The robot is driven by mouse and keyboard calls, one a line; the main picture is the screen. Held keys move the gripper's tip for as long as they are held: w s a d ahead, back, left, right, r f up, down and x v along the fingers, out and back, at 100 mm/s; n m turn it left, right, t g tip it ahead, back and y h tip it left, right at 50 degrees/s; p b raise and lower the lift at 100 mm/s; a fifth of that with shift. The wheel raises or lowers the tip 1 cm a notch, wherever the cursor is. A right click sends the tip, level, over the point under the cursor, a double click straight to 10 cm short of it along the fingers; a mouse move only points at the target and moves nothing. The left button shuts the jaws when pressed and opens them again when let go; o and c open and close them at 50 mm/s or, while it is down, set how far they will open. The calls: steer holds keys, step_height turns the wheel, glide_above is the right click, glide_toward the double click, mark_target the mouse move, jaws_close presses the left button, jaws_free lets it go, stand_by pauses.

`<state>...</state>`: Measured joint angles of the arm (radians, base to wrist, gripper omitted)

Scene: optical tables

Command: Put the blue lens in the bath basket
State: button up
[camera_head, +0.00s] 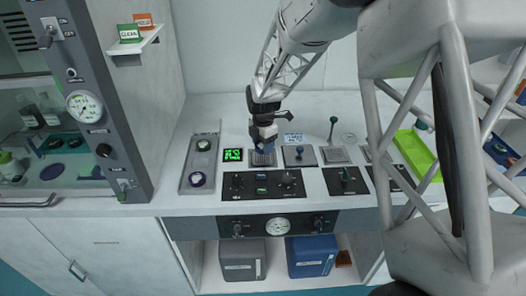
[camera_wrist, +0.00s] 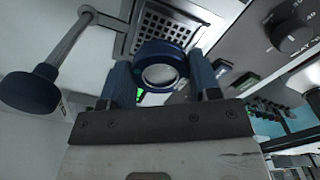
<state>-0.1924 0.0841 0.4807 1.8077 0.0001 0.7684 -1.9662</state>
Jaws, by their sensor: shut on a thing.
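The blue lens (camera_wrist: 162,54), a blue ring around clear glass, is between the two blue fingers of my gripper (camera_wrist: 163,78) in the wrist view. The gripper is shut on it. Just beyond the lens is the bath basket (camera_wrist: 180,22), a square metal grid of dark holes. The lens overlaps its near edge in this view, and the gap between them is hard to judge. In the head view my gripper (camera_head: 265,144) is over the basket (camera_head: 262,159) on the bench. There the lens is too small to tell from the fingers.
A green display (camera_head: 233,155) and a grey tray (camera_head: 200,163) lie left. A knob panel (camera_head: 262,184) is in front.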

steer(key=shift+f, duration=1.75)
steer(key=shift+f, duration=0.1)
steer(key=o, duration=0.9)
steer(key=shift+o, duration=0.2)
step_height(320, 180, up, 11)
steer(key=shift+r, duration=0.65)
